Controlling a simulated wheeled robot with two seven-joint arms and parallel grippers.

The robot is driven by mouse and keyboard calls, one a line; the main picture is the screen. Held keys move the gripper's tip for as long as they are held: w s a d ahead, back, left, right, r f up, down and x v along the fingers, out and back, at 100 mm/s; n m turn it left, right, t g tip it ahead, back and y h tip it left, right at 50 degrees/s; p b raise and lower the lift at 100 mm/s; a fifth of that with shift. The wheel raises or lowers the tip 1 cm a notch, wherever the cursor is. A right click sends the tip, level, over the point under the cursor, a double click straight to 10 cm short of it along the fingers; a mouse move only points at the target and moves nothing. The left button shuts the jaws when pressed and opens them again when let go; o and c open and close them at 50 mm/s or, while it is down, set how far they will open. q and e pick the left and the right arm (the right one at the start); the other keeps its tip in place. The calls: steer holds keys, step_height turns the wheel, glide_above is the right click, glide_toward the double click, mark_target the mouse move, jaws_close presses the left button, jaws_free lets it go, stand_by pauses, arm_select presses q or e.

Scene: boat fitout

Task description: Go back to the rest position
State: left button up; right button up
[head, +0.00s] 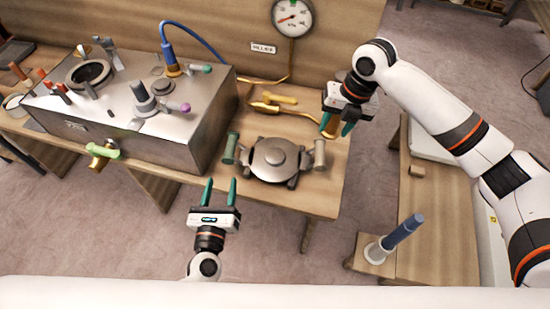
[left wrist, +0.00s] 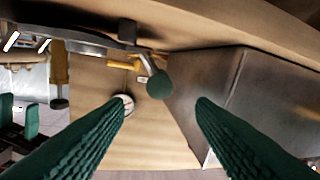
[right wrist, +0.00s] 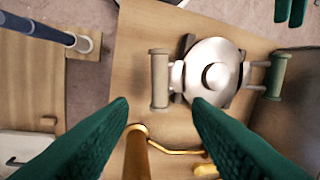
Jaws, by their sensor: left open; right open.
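My left gripper (head: 219,192) is open and empty in front of the wooden workbench (head: 222,184), with its green fingers pointing toward the bench edge. In the left wrist view its fingers (left wrist: 162,125) are spread, with nothing between them. My right gripper (head: 338,124) is open above the right end of the bench, by the brass pipe fitting (head: 329,128). In the right wrist view its fingers (right wrist: 160,110) are spread and the brass fitting (right wrist: 138,155) shows between and beyond them. I cannot tell whether they touch it.
A round metal hatch (head: 275,160) with side handles lies on the bench. A steel box (head: 180,130) with knobs fills the left. A gauge (head: 293,17) is on the back panel. A blue-handled post (head: 404,232) stands on a low wooden bench at right. Floor between benches is clear.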

steer(key=shift+r, duration=0.3)
steer(key=shift+s+f, duration=0.1)
